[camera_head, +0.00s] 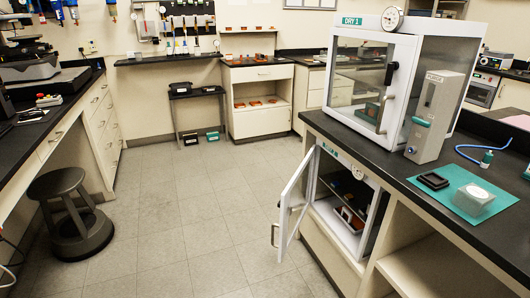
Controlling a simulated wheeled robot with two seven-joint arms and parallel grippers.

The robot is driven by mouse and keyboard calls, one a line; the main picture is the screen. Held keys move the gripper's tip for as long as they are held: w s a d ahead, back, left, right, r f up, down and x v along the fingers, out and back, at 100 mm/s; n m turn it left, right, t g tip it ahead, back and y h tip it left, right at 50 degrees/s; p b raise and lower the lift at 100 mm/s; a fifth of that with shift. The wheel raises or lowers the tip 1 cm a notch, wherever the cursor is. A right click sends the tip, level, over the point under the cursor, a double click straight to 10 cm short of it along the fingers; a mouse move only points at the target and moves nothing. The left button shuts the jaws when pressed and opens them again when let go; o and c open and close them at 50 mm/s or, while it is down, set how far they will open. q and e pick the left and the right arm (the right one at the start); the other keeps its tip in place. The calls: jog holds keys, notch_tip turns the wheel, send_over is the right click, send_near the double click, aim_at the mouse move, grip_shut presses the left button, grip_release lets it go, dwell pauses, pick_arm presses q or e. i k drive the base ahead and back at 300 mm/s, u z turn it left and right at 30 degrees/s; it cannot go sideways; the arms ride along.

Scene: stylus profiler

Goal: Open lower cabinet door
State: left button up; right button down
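The lower cabinet (340,238) is a white box set under the black counter at the right. Its door (284,213) has a white frame and a clear pane. The door stands open, swung out to the left over the floor, with a small handle (274,235) on its outer edge. Inside, dark and orange-brown items sit on a shelf, and a round gauge (357,172) shows near the top. Neither of my grippers is in view.
A closed white dry box (372,80) stands on the counter above, beside a grey dispenser (432,118). A teal mat (455,182) lies at the right. A dark stool (70,215) stands at the left. The tiled floor (190,220) between is clear.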

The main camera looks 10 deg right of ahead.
aim_at(287, 231)
jog(key=k, duration=0.6)
jog(key=z, duration=0.8)
jog(key=i, duration=1.4)
jog(key=u, duration=0.65)
